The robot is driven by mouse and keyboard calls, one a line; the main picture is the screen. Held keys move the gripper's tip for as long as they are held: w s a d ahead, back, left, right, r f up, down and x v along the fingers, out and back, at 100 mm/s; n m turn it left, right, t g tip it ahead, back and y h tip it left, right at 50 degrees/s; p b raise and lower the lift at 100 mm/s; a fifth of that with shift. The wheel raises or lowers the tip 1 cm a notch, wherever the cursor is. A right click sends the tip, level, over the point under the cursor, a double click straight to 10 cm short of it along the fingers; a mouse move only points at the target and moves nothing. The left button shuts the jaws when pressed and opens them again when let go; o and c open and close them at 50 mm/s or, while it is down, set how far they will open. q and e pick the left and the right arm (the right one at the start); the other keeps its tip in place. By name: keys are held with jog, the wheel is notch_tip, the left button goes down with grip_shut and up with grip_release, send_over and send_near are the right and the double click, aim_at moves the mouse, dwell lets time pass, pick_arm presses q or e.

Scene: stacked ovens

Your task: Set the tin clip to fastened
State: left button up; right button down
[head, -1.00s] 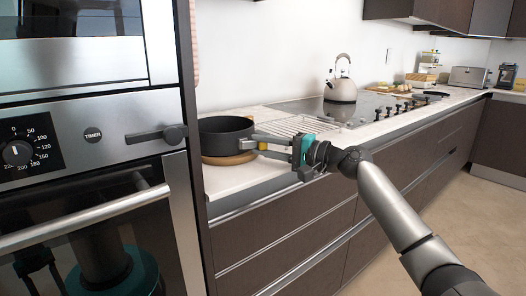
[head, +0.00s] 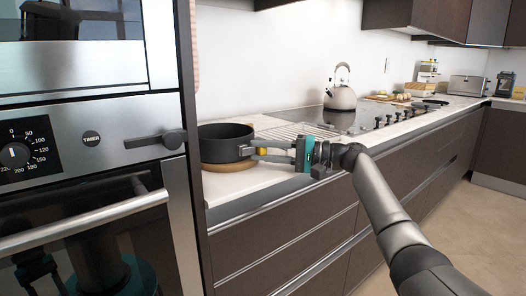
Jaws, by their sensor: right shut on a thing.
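The tin (head: 225,145) is a dark, round, open pan standing upright on a round wooden board at the left end of the counter. My right gripper (head: 250,149) reaches in from the right, with its fingertips at the tin's right side. It is shut on the small tin clip there. The fingers hide most of the clip, so I cannot tell its position. A small yellow patch shows between the fingers. My left gripper is not in view.
The wooden board (head: 229,167) lies near the counter's front edge. A tall oven unit (head: 85,115) with a protruding handle (head: 157,140) stands close on the left. A wire rack (head: 290,131) lies behind my gripper. A kettle (head: 340,98) stands on the hob further back.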

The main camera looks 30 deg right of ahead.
jog(key=shift+a+f, duration=0.1)
dwell(0.3)
jog(key=c, duration=0.7)
grip_release()
jog(key=shift+h, duration=0.3)
